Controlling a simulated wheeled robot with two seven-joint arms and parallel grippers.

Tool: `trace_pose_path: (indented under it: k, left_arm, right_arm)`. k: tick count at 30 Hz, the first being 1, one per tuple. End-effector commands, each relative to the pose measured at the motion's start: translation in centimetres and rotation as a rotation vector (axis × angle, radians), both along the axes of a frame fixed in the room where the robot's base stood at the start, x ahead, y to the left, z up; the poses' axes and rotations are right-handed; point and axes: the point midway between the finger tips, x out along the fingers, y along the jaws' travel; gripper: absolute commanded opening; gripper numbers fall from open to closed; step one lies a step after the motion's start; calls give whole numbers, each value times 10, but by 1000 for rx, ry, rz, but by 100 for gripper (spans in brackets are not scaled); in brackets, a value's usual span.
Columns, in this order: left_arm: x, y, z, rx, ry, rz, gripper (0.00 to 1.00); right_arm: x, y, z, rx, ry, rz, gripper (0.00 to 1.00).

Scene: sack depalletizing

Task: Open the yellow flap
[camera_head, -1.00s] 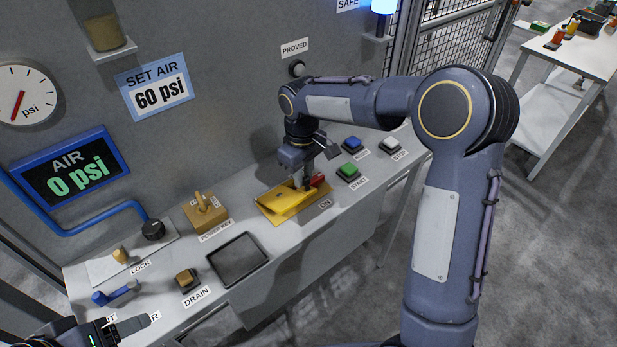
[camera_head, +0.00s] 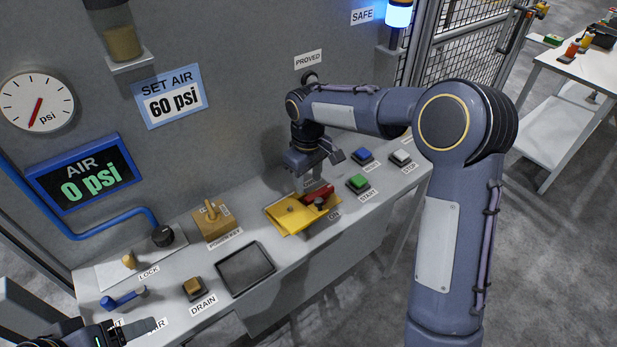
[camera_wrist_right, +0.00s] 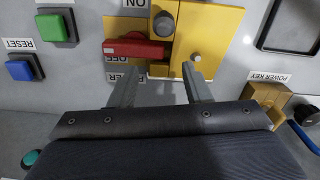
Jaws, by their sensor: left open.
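The yellow flap (camera_head: 290,214) stands out from its yellow plate beside the red switch handle (camera_head: 317,194), which is largely uncovered. In the right wrist view the flap (camera_wrist_right: 215,35), with a small pale knob, lies right of the red handle (camera_wrist_right: 135,48). My right gripper (camera_head: 334,158) is above and behind the flap. In its wrist view, its two fingers (camera_wrist_right: 160,88) are apart with nothing between them, near the plate's edge. Whether a finger touches the flap is unclear. My left gripper (camera_head: 135,333) is open at the lower left, partly cut off.
Green START (camera_head: 358,183), blue RESET (camera_head: 362,156) and white STOP (camera_head: 400,158) buttons are right of the switch. The power key block (camera_head: 212,222) and black tray (camera_head: 245,268) are left. The grey wall rises behind the panel.

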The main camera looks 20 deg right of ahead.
Motion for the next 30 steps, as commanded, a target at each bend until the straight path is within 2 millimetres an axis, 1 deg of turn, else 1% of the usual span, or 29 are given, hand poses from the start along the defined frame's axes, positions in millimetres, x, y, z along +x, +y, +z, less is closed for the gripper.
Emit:
trace_pose_path:
  k: [6, 9, 11, 18, 21, 25, 30]
  left_arm:
    - [0, 0, 0, 0, 0, 0, 67]
    - [0, 0, -1, 0, 0, 0, 67]
    - [0, 0, -2, 0, 0, 0, 67]
    - [0, 0, -8, 0, 0, 0, 67]
    - [0, 0, -8, 0, 0, 0, 67]
    - [0, 0, -9, 0, 0, 0, 67]
    - [0, 0, -9, 0, 0, 0, 67]
  right_arm:
    - [-1, 0, 1, 0, 2, 0, 43]
    - [0, 0, 5, 0, 0, 0, 43]
    - [0, 0, 11, 1, -2, -1, 43]
    - [0, 1, 52, 2, -3, 0, 43]
    - [0, 0, 66, 0, -2, 0, 43]
    - [0, 0, 77, 1, -2, 0, 43]
    - [-1, 0, 79, 0, 0, 0, 43]
